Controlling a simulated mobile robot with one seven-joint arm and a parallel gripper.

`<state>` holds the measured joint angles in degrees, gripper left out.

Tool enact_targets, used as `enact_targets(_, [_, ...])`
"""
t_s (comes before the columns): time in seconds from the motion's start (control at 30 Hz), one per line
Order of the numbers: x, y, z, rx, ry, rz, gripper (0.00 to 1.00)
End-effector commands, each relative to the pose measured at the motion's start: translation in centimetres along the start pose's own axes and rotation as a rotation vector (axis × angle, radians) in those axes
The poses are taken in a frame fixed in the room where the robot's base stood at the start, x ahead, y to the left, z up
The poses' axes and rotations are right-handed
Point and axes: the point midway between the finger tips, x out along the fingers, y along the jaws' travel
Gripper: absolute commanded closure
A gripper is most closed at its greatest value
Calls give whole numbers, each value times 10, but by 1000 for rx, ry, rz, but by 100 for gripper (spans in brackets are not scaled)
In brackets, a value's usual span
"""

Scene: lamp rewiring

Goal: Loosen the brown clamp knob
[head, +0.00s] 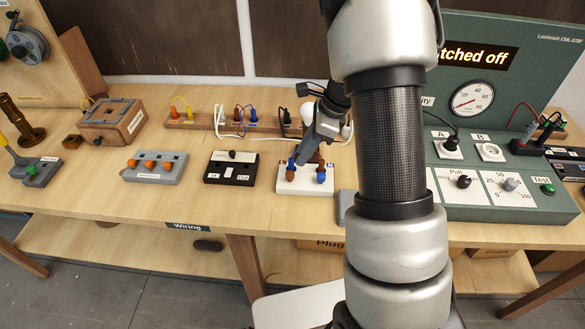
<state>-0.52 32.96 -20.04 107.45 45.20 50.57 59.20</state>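A white clamp block (304,186) stands on the bench's front part, near the middle of the picture. The brown clamp knob (290,174) is at its left end. A blue clamp knob (321,177) is at its right end. My gripper (294,161) comes down slantwise from the upper right, with its tip at or just above the brown knob. The knob's top is covered by the tip. I cannot tell whether the fingers touch the knob or how far apart they are.
A black switch box (232,168) and a grey block with orange knobs (155,166) stand to the left. A wooden rack with cables (232,123) runs behind. A green test panel (500,190) stands at right. My arm hides part of the bench.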

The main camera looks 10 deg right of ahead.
Motion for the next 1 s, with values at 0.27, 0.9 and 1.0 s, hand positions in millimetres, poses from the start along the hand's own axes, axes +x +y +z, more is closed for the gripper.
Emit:
enact_targets(0.27, [56,1,-1,0,1,3,72])
enact_targets(0.9, [81,0,0,-1,0,-1,86])
enact_targets(1.0, [81,0,0,-1,0,-1,100])
